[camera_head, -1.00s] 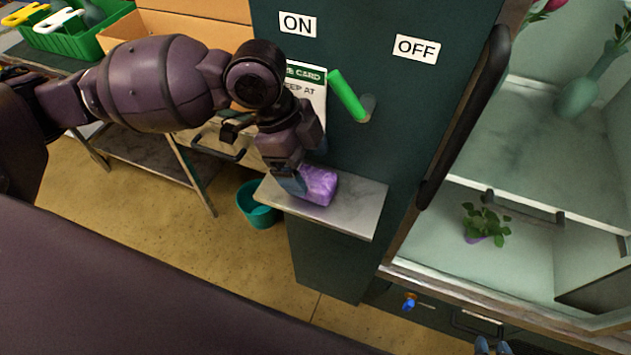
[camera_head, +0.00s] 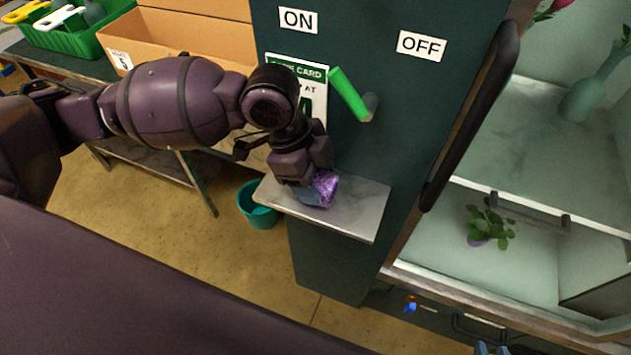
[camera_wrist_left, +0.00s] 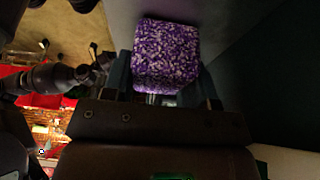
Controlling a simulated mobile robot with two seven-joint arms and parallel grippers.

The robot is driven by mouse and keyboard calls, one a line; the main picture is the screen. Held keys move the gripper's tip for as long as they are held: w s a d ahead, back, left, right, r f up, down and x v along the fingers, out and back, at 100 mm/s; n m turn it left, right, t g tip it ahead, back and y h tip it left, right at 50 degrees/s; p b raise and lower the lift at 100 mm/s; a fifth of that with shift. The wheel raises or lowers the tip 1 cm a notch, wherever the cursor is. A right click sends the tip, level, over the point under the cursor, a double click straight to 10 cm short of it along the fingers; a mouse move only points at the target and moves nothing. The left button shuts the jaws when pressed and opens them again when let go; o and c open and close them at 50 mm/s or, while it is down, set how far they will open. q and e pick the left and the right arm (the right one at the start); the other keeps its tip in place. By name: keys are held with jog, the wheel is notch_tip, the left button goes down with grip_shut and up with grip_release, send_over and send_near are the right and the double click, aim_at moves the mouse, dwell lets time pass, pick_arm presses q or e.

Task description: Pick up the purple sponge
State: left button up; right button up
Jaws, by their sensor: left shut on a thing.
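The purple sponge (camera_head: 327,188) is at the small grey marble shelf (camera_head: 362,211) on the dark green cabinet. My left gripper (camera_head: 312,196) reaches down over the shelf, and its blue fingers are shut on the sponge. In the left wrist view the speckled purple sponge (camera_wrist_left: 166,52) sits between the two fingers (camera_wrist_left: 163,88). The gripper hides part of the sponge in the head view, and I cannot tell whether its underside touches the shelf. My right gripper (camera_head: 492,349) shows only as two blue fingertips with a gap between them at the bottom edge.
A green lever (camera_head: 348,95) sticks out of the panel above the shelf, near the ON and OFF labels. A teal bucket (camera_head: 258,204) stands on the floor left of the shelf. An open display case (camera_head: 520,150) with plants is at the right.

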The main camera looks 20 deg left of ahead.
aim_at(315, 179)
jog(key=shift+s+d, duration=0.1)
jog(key=shift+s, duration=0.05)
